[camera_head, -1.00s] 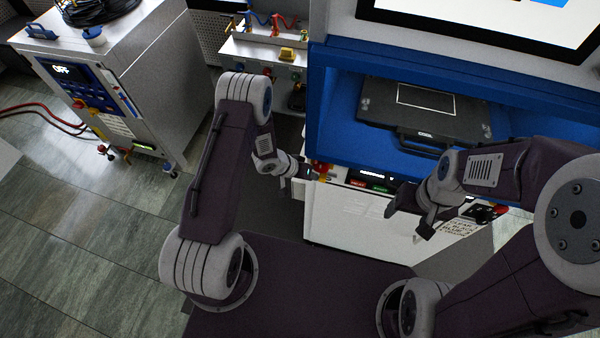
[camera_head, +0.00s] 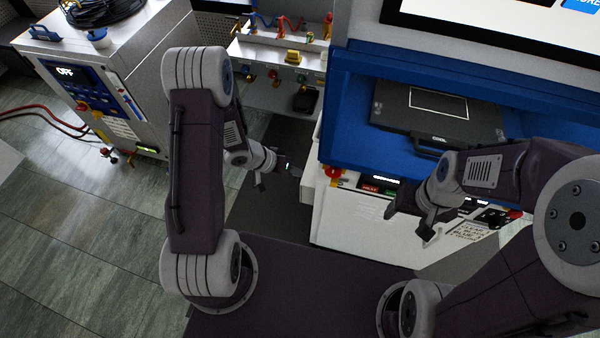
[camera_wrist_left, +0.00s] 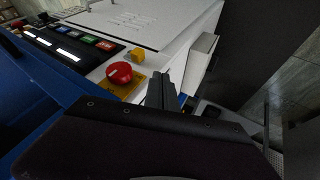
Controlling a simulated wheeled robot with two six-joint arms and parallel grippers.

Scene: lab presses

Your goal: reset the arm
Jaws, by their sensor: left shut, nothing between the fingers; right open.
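My left gripper (camera_head: 278,172) is shut and empty. It hangs in free space to the left of the blue and white press (camera_head: 340,122), apart from it. In the left wrist view its closed fingers (camera_wrist_left: 160,90) show at the middle, near a red knob (camera_wrist_left: 119,73) on the press panel. My right gripper (camera_head: 408,218) is open and empty in front of the press's white front panel. My left arm (camera_head: 195,170) stands bent upright on its base mount.
A dark case (camera_head: 438,112) sits in the blue press opening. A white cabinet (camera_head: 125,75) with a display reading OFF stands at the left. A white bench (camera_head: 275,93) with knobs and cables is behind my left gripper.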

